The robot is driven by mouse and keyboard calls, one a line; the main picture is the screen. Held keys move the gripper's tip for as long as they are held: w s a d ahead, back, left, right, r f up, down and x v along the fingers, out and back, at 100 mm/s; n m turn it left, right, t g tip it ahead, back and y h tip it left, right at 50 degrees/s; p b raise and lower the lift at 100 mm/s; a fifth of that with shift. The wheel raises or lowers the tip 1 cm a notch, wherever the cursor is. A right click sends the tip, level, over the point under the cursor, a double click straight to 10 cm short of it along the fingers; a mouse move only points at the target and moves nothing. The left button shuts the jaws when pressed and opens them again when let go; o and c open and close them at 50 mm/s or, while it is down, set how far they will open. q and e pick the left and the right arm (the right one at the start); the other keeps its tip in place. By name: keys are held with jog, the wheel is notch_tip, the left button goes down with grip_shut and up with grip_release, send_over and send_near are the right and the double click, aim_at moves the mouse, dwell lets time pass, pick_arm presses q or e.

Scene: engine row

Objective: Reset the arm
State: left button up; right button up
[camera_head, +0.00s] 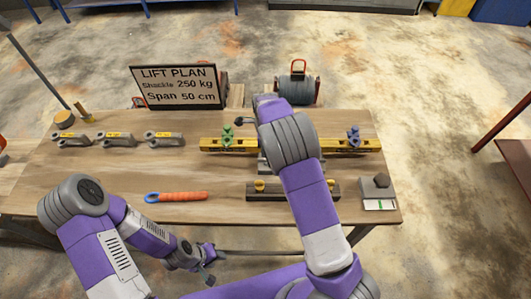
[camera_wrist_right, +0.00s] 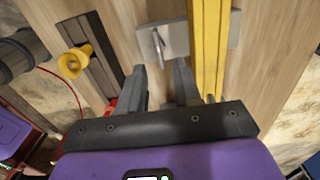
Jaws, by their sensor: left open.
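My left gripper (camera_head: 210,265) is low, in front of the table's front edge, open and empty, clear of the tabletop. My right arm reaches over the middle of the table, and its own links hide its gripper in the head view. In the right wrist view my right gripper (camera_wrist_right: 163,82) has its two fingers apart, with bare wood showing between them. Just beyond its tips is a grey bracket with a pin (camera_wrist_right: 153,42). The yellow beam (camera_wrist_right: 208,45) runs close beside the right finger.
The wooden table (camera_head: 75,165) carries several grey shackles (camera_head: 118,138), an orange-handled tool (camera_head: 178,197), a dark bar with yellow knobs (camera_head: 260,193) and a grey block (camera_head: 376,187). A lift plan sign (camera_head: 178,88) stands at the back. The table's front left is mostly clear.

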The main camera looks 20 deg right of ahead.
jog(key=shift+r, duration=0.85)
